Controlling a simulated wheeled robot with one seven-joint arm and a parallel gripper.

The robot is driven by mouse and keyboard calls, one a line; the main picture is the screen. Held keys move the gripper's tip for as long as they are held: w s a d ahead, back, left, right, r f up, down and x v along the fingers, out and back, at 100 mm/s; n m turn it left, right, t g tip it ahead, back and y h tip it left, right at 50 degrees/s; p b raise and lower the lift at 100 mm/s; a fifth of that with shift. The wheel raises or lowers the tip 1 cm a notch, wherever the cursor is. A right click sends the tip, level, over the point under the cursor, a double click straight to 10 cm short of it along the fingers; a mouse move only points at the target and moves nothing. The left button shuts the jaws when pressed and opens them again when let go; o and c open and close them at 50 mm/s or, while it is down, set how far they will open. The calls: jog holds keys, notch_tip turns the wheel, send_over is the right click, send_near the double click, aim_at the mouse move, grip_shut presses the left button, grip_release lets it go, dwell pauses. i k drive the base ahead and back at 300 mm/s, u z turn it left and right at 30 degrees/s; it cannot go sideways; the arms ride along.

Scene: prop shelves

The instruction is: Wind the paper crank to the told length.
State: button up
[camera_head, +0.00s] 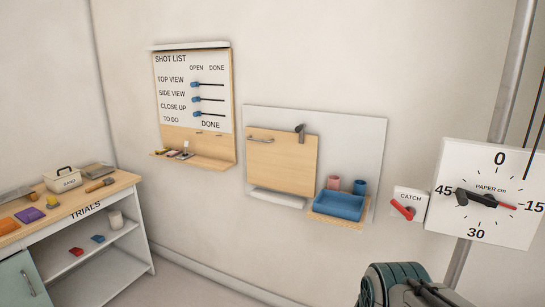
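The paper dial (478,228) is a white square plate at the right, marked "PAPER cm" with 0 at the top, 15 right, 30 bottom and 45 left. A red pointer (507,206) on it points right, close to the 15 mark. A dark crank handle (462,198) sticks out at the dial's left, near 45. My arm (405,285) shows at the bottom edge, below and left of the dial. Its gripper fingers do not show, and nothing is seen touching the crank.
A small "CATCH" plate (412,196) with a red lever (402,209) is just left of the dial. A grey post (513,70) stands behind the dial. A blue tray (340,204) and cups are on the wall board, with a shot list board (195,72) and trials bench (75,218) further left.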

aim_at(462, 195)
jog(key=u, duration=0.05)
jog(key=k, duration=0.55)
jog(key=z, duration=1)
jog(key=i, duration=1.05)
jog(key=u, duration=0.7)
jog(key=i, duration=0.35)
jog(key=u, duration=0.4)
